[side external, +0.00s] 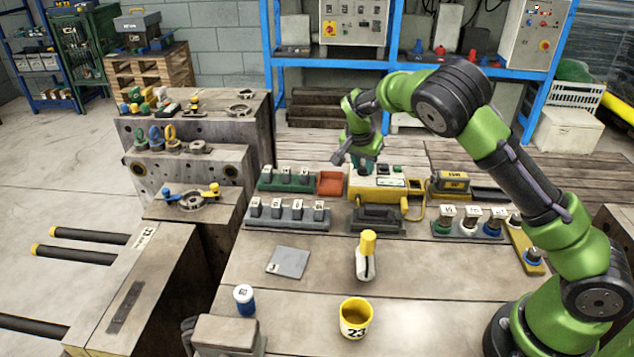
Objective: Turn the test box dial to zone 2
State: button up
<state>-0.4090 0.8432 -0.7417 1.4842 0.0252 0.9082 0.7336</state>
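What looks like the test box is a yellow case (372,193) with a pale top, standing on the wooden bench near the middle of the side external view. Small dark and green parts show on its top at the right. My gripper (363,168) points down over the left part of this top, very close to it or touching. The dial is not clear; it seems hidden by my gripper, and I cannot read its zone. The fingers are too small and dark to tell whether they are open or shut.
A red-orange tray (330,183) and a green rack (287,180) stand left of the box, with a grey rack (289,214) nearer. A dark block (378,219) stands in front.

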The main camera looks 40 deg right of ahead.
jog(key=o, duration=0.4)
jog(key=v, duration=1.7)
jog(key=shift+d, duration=0.1)
jog(key=s+a+f+n+y, duration=0.3)
jog(key=s+n+y, duration=0.15)
jog(key=s, duration=0.35)
jog(key=s+a+r+n+t+y, duration=0.1)
jog(key=s+a+r+n+t, duration=0.1)
jog(key=s, duration=0.7)
jog(key=s+a+r+n+t, duration=0.2)
jog(key=s+r+n+t, duration=0.1)
jog(key=s, duration=0.5)
jog(key=shift+s+a+r+y, duration=0.35)
jog(key=shift+s+a+r, duration=0.05)
